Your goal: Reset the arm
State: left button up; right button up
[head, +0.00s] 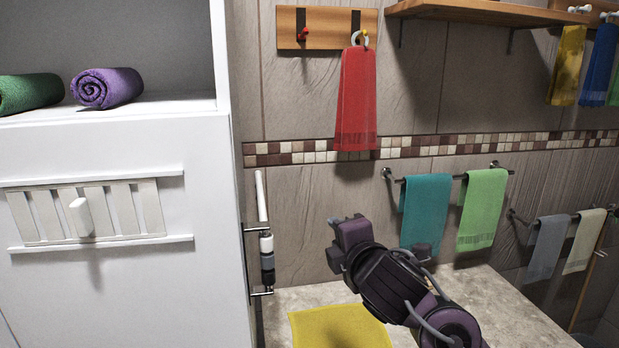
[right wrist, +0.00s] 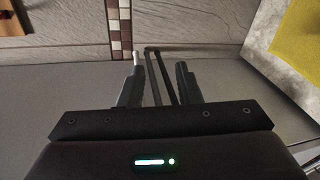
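My right arm (head: 385,280) comes in from the lower right in the head view, in front of the tiled wall. Its gripper fingers cannot be made out there. In the right wrist view my right gripper (right wrist: 157,70) has its two fingers apart, with no object visibly gripped. A thin dark bar frame (right wrist: 160,75) shows in the gap between the fingers; whether it touches them I cannot tell. My left arm and gripper are in neither view.
A white cabinet (head: 120,275) stands at left with rolled towels on its shelf. A red towel (head: 356,100) hangs from a hook board. Teal (head: 426,210) and green (head: 482,210) towels hang on a rail. A yellow cloth (head: 340,328) lies below my arm. A rod holder (head: 265,245) is beside the cabinet.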

jog(key=s+d+f+m+g+h, duration=0.1)
jog(key=s+d+f+m+g, duration=0.2)
jog(key=s+f+m, duration=0.5)
jog(key=s+d+f+m+g+h, duration=0.1)
jog(key=s+d+f+m+g, duration=0.15)
jog(key=f, duration=0.85)
jog(key=s+d+f+m+g+h, duration=0.1)
jog(key=s+d+f+m+g, duration=0.35)
jog(key=s, duration=0.45)
jog(key=s+d+f+m+g+h, duration=0.1)
jog(key=s+d+f+m+g, duration=0.1)
jog(key=s+d+f+m, duration=0.5)
jog(key=s+a+f+n+g, duration=0.1)
jog(key=s+a+f, duration=0.1)
jog(key=f, duration=1.2)
jog(key=s+a+f, duration=0.1)
jog(key=s+f, duration=0.1)
jog(key=f, duration=1.3)
jog(key=s+d+f, duration=0.2)
jog(key=s+f, duration=0.8)
jog(key=s+d+f+g, duration=0.1)
jog(key=s+f, duration=0.9)
jog(key=shift+s+d+n, duration=0.2)
jog(key=shift+d+n, duration=0.1)
jog(key=shift+d, duration=0.05)
